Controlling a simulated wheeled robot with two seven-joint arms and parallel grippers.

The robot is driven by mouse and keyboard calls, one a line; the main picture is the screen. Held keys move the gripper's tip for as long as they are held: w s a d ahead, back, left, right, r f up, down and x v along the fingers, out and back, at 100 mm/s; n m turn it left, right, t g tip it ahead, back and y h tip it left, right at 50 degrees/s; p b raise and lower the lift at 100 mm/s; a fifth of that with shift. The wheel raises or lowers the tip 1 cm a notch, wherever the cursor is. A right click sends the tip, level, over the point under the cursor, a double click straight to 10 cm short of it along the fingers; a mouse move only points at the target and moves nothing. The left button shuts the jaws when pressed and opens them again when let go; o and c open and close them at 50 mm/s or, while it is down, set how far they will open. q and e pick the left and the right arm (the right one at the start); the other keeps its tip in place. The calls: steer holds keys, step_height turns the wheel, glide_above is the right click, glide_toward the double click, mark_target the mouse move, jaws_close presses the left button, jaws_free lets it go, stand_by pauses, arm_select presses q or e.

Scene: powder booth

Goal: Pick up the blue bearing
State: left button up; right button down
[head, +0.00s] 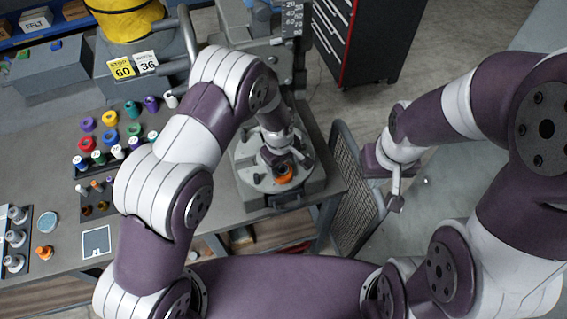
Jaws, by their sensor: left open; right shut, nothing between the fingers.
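My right gripper (394,186) is shut and empty, off the bench's right side.
A mesh panel (350,175) is between the bench and my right gripper. A dark drawer cabinet (375,40) stands behind.

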arm_select(q)
steer(key=shift+a+f, duration=0.1)
steer(key=shift+f, duration=0.85)
steer(key=shift+w+f, duration=0.15)
steer(key=shift+c, duration=1.2)
jaws_close()
arm_select(e)
steer(key=shift+a+r, duration=0.15)
steer(key=shift+r, duration=0.5)
arm_select(q)
steer(key=shift+r, duration=0.2)
